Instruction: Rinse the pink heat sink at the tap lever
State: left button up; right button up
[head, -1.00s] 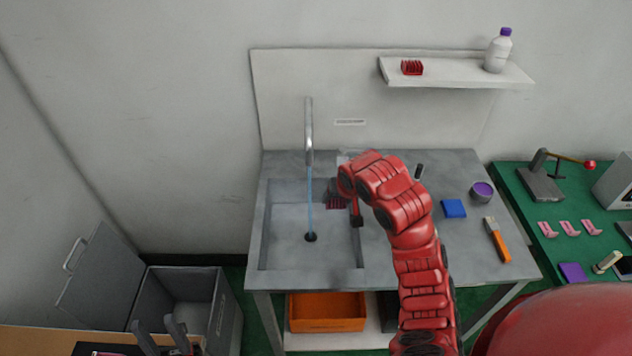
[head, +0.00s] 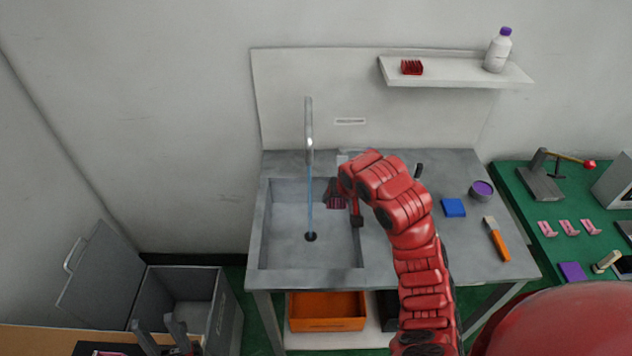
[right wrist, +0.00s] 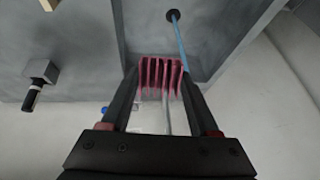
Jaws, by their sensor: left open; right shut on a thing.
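My right gripper (right wrist: 159,84) is shut on the pink heat sink (right wrist: 160,73), whose fins show between the fingers. In the head view the heat sink (head: 337,201) is over the right part of the sink basin (head: 285,255), partly hidden by my right gripper (head: 339,193). The tap (head: 309,130) runs a thin blue stream (head: 310,195) to the drain, just left of the heat sink; I cannot tell whether they touch. A black-handled lever (right wrist: 33,95) on a grey block, likely the tap lever, also shows behind my right arm (head: 419,170). My left gripper (head: 160,337) is open at bottom left.
The counter holds a blue sponge (head: 453,208), a purple-filled bowl (head: 482,191) and an orange-handled brush (head: 498,240). A shelf (head: 455,74) carries a red heat sink (head: 411,67) and a bottle (head: 498,50). An open grey bin (head: 228,315) stands at lower left.

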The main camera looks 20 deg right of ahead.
aim_at(342, 203)
jog(key=s+r+p, duration=0.1)
jog(key=p, duration=0.1)
jog(key=s+d+r+p, duration=0.1)
jog(key=s+r+p, duration=0.1)
jog(key=p, duration=0.1)
jog(key=shift+s+r+p, duration=0.2)
jog(key=shift+r+p, duration=0.05)
jog(key=shift+p, duration=0.1)
jog(key=shift+s+d+r+p, duration=0.1)
jog(key=shift+s+r+p, duration=0.1)
jog(key=shift+s+p, duration=0.5)
